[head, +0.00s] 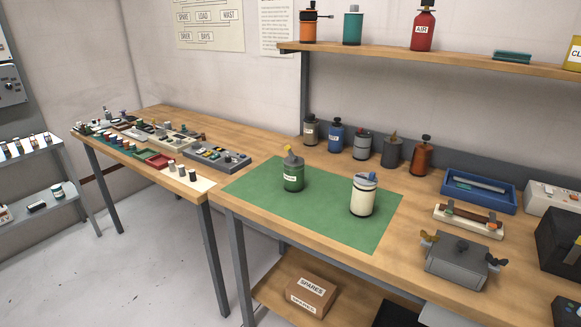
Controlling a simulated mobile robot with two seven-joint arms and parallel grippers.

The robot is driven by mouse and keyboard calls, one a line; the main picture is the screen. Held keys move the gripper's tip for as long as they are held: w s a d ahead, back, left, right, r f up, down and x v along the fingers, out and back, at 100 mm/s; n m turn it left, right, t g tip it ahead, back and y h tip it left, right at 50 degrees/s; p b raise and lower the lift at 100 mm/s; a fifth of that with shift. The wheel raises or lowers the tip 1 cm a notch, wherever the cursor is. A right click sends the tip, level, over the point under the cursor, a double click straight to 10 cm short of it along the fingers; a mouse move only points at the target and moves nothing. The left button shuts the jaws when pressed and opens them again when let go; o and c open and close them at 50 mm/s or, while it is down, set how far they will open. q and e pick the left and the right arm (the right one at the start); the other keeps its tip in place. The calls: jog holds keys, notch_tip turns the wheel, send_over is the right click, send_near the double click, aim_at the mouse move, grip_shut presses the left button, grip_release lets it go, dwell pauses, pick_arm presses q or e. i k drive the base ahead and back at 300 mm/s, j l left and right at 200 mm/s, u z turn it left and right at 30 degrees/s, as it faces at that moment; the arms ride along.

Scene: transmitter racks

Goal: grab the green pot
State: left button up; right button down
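A green pot (293,175) with a pale label and a yellow piece on top stands upright on the left part of a green mat (330,222) on the wooden workbench. A cream pot (363,197) with a blue-grey top stands on the same mat to its right, apart from it. Neither of my grippers shows in the head view.
Several small pots, among them a blue one (336,136), line the back of the bench. A blue tray (478,192) and a grey box (456,262) sit to the right. A shelf (430,58) overhangs the back. The mat's front is clear.

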aim_at(293, 169)
jog(key=z, duration=0.85)
jog(key=j+z, duration=0.2)
jog(key=z, duration=0.15)
jog(key=j+z, duration=0.25)
jog(key=z, duration=0.15)
jog(key=j+z, duration=0.65)
jog(key=k+j+z, duration=0.4)
jog(key=j, duration=0.2)
jog(key=k+j+z, duration=0.1)
jog(key=j, duration=0.25)
jog(key=k+j+z, duration=0.1)
jog(key=j, duration=0.2)
jog(key=k+j, duration=0.35)
jog(key=j, duration=0.3)
jog(key=k+j, duration=0.2)
jog(key=j, duration=0.1)
